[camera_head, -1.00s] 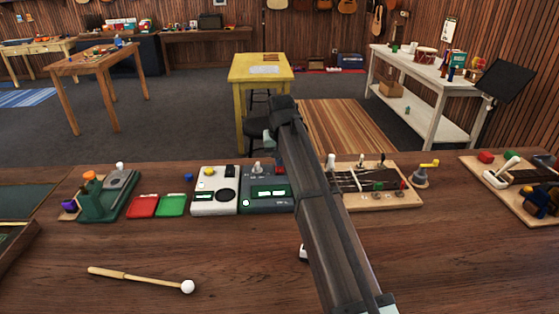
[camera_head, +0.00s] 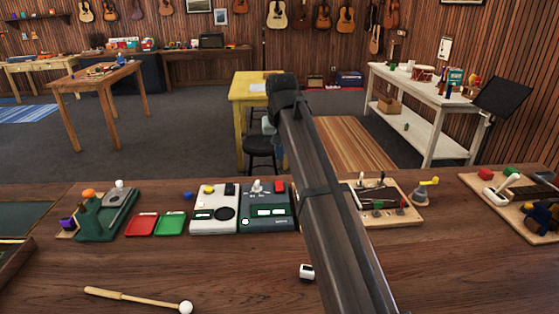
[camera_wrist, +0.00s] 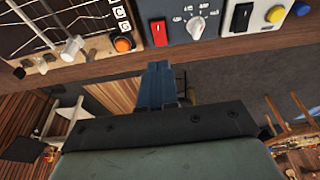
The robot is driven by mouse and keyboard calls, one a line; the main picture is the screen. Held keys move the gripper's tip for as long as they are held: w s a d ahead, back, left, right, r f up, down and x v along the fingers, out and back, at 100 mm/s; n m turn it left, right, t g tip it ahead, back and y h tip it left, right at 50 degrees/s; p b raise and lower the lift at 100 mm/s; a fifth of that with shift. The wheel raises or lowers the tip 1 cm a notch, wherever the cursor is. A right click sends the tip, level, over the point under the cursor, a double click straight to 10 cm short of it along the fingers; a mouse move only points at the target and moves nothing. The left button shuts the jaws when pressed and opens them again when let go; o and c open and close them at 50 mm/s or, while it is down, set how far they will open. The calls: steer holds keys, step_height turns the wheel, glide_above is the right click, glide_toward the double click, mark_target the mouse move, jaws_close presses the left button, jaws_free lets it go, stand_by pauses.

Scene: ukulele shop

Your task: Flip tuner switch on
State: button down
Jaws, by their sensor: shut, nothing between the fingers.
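A dark grey box (camera_head: 267,221) with lit green displays, a white knob (camera_head: 258,186) and a red switch (camera_head: 280,187) stands on the workbench. A white box (camera_head: 205,227) with a black switch (camera_head: 230,189) and yellow button stands against its left side. Their labels are too small to read, so I cannot tell which is the tuner. In the wrist view the red switch (camera_wrist: 159,33) and black switch (camera_wrist: 242,17) are near the top edge. My gripper (camera_wrist: 159,85) is shut and empty, beyond the bench's far edge, apart from both boxes. My arm hides part of the bench.
A wooden board with pegs (camera_head: 382,207) stands right of my arm. Red (camera_head: 140,224) and green (camera_head: 170,223) trays lie left. A mallet (camera_head: 137,300) and a small white item (camera_head: 307,272) lie in front. Beyond the bench are a yellow table (camera_head: 241,100) and stool (camera_head: 262,147).

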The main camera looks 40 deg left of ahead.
steer(key=shift+v, duration=0.95)
steer(key=shift+d, duration=0.1)
